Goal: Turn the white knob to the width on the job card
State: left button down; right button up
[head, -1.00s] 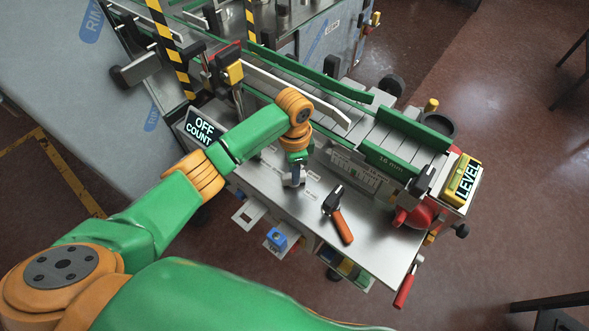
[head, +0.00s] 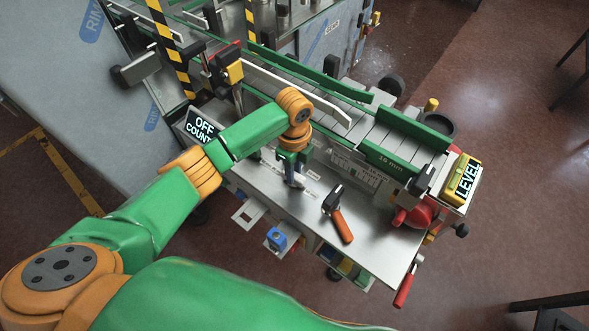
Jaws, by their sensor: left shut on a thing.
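My left gripper (head: 294,181) points down at the steel deck of the machine (head: 262,183), in the middle of the head view. It is shut on a small pale piece at the deck, which looks like the white knob; the fingers hide most of it, so its pointer or mark cannot be read. A green plate with pale width lettering in mm (head: 385,159) is on the machine to the right; its figures are too small to read surely. I cannot make out a job card for certain. My right gripper is not in view.
A yellow LEVEL box (head: 463,180) and a red part (head: 418,213) are at the right end. An OFF COUNT display (head: 201,127) stands at the left. Green and white rails run behind.

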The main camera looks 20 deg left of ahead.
pick_arm(q)
jog(key=shift+w+r+m, duration=0.1)
jog(key=shift+r+m, duration=0.05)
jog(key=shift+m, duration=0.35)
jog(key=c, duration=0.8)
grip_release()
jog(key=shift+o, duration=0.6)
jog(key=shift+a, duration=0.1)
notch_tip(320, 180, up, 6)
jog(key=shift+b, duration=0.9)
jog(key=shift+r, duration=0.5)
